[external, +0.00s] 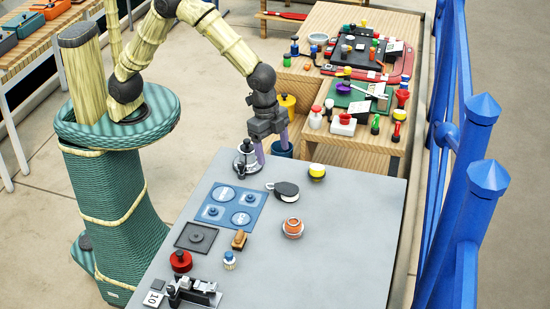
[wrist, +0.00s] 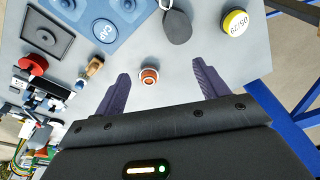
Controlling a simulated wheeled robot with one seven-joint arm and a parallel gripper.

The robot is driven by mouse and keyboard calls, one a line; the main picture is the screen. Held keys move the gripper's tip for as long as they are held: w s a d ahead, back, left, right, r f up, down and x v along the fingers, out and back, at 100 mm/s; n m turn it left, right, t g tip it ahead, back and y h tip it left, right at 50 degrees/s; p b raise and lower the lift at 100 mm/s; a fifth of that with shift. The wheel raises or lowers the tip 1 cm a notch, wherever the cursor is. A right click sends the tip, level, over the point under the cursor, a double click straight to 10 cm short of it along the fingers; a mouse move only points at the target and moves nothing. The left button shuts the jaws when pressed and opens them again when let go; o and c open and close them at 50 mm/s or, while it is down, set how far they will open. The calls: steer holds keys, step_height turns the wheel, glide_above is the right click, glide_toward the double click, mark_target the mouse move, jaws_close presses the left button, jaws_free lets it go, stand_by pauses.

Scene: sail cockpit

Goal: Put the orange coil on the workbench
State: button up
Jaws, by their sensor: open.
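The orange coil (external: 292,228) is a small round orange piece with a pale band, sitting on the grey tabletop (external: 340,255), right of its middle. It also shows in the wrist view (wrist: 149,76), between my fingers as seen there. My gripper (external: 271,152) is open and empty, with its purple fingers pointing down by the far edge of the grey table. In the external view it is well apart from the coil. Which surface is the workbench I cannot tell; a wooden bench (external: 345,145) stands beyond the grey table.
Near the coil are a black-and-white rounded item (external: 285,191), a yellow-topped round item (external: 317,172) and a blue mat (external: 231,205). A metal stand (external: 245,158) is close to my gripper. Blue railing posts (external: 478,150) line the right side. The grey table's right part is clear.

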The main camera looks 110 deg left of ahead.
steer(key=s+a+n, duration=0.2)
steer(key=s+a, duration=0.3)
steer(key=s, duration=0.6)
steer(key=s+a+n, duration=0.3)
steer(key=s+a, duration=0.2)
steer(key=s, duration=0.6)
steer(key=shift+s+a+r+n+t+y, duration=0.15)
steer(key=shift+a+r+n+t+y, duration=0.15)
steer(key=shift+a+r+t+y, duration=0.1)
steer(key=shift+o, duration=0.2)
